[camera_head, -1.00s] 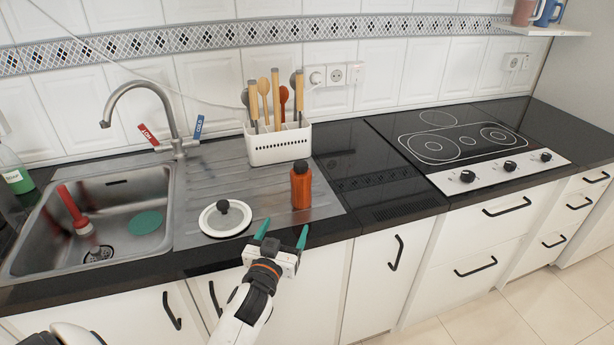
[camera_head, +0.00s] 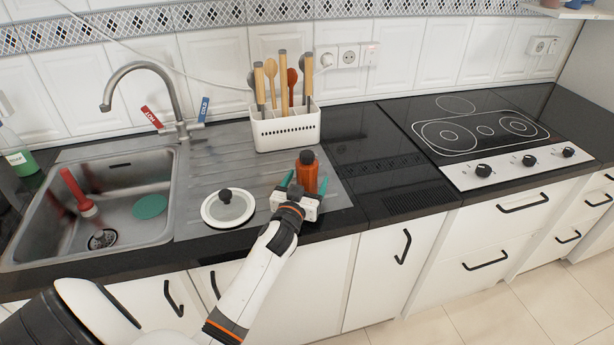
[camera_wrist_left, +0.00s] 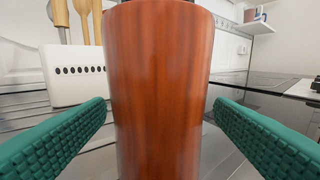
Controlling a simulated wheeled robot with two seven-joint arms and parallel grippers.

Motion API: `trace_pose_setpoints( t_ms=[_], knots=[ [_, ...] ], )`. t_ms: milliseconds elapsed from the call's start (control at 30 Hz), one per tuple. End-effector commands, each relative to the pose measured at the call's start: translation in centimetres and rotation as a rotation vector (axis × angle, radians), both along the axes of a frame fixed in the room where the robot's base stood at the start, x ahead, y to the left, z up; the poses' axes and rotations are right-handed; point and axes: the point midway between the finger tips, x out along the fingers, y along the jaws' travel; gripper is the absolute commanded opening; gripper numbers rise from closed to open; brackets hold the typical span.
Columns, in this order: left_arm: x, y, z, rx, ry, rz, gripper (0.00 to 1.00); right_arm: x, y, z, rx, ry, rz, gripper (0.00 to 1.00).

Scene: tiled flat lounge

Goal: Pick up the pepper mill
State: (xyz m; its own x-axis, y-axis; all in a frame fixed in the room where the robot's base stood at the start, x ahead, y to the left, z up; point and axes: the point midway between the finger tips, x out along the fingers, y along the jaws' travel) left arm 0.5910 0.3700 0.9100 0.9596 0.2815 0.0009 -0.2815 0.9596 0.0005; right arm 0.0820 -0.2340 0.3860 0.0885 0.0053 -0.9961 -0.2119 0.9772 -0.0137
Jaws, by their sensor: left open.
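The pepper mill (camera_head: 307,170) is a reddish-brown wooden cylinder with a dark top. It stands upright on the ridged metal drainboard (camera_head: 265,177). My left gripper (camera_head: 306,187) is open, with one green finger on either side of the mill's lower part. In the left wrist view the mill (camera_wrist_left: 160,90) fills the middle between the two green fingers, with a gap visible on each side. The mill's base is hidden by the gripper in the head view. My right gripper is not in view.
A round glass lid (camera_head: 229,213) with a dark knob lies left of the mill. A white utensil holder (camera_head: 286,132) stands behind it. The sink (camera_head: 112,205) is at left and the cooktop (camera_head: 475,135) at right.

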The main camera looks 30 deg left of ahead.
Motion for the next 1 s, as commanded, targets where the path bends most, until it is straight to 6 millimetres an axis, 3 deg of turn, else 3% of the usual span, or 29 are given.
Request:
trace_pose_setpoints(
  t_ms=[200, 500, 800, 1000],
  knots=[
    [2.7, 0.9, 0.2, 0.0, 0.0, 0.0, 0.77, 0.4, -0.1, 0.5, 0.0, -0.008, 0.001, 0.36],
    [3.0, 1.0, 0.1, -0.001, 0.0, 0.0, 0.75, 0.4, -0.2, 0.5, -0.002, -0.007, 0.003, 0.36],
    [3.0, 1.0, 0.1, -0.001, 0.001, 0.0, 0.26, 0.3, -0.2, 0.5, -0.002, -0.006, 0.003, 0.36],
    [3.0, 1.0, 0.2, -0.001, -0.001, 0.0, 0.25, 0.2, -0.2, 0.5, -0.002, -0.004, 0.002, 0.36]
  ],
)
